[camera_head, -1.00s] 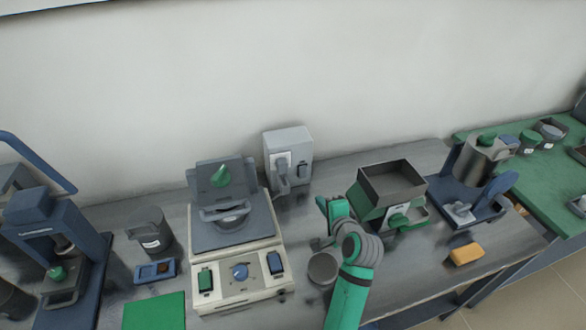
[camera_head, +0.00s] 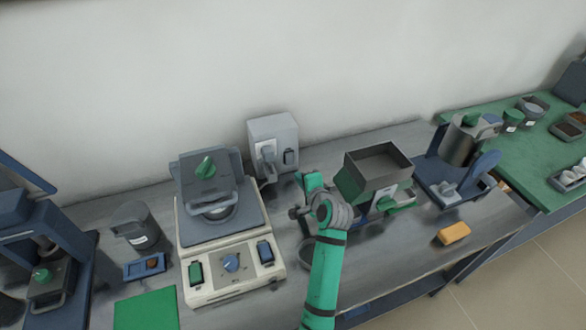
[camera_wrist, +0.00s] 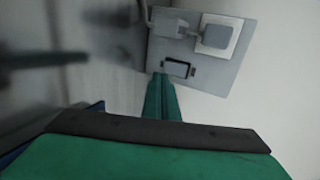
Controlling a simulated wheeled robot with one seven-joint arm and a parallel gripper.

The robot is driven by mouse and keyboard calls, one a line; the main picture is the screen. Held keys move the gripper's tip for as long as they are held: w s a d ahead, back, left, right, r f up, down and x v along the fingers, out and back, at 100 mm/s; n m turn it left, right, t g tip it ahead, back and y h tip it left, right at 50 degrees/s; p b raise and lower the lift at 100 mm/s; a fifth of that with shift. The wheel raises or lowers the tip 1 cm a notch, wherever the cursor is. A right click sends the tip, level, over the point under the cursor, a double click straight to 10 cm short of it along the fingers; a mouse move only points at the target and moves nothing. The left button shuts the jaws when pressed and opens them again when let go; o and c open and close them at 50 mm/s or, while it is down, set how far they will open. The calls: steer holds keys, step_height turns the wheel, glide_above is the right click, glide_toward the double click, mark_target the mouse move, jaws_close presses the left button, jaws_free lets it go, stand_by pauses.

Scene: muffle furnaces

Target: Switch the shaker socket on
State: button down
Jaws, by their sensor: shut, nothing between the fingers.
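The socket is a grey box (camera_head: 273,145) on the bench against the wall, left of my arm. Its face carries a plug (camera_head: 268,160) with a cord, and a dark rocker switch (camera_head: 290,157). In the wrist view the box (camera_wrist: 208,82) is tilted, with the dark-framed switch (camera_wrist: 179,68) and a pale square plate with a grey block (camera_wrist: 217,37). My gripper (camera_wrist: 162,78) is shut and empty, its green fingertips close to the switch and just below it in the picture. I cannot tell whether they touch. The rocker's position is unclear.
A cream machine with a blue-grey lid (camera_head: 218,220) stands left of my arm. An open-topped hopper box (camera_head: 372,175) stands close to its right. A yellow block (camera_head: 453,233) lies on the bench farther right. The wall above is bare.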

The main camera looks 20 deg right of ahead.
mark_target(289, 159)
steer(key=x, duration=0.5)
steer(key=shift+w+d+r, duration=0.15)
steer(key=shift+w+r, duration=0.05)
steer(key=shift+w, duration=0.35)
steer(key=shift+w+d+f, duration=0.1)
steer(key=shift+w+d, duration=0.05)
steer(key=shift+w, duration=0.35)
steer(key=shift+w+a, duration=0.2)
steer(key=shift+a, duration=0.25)
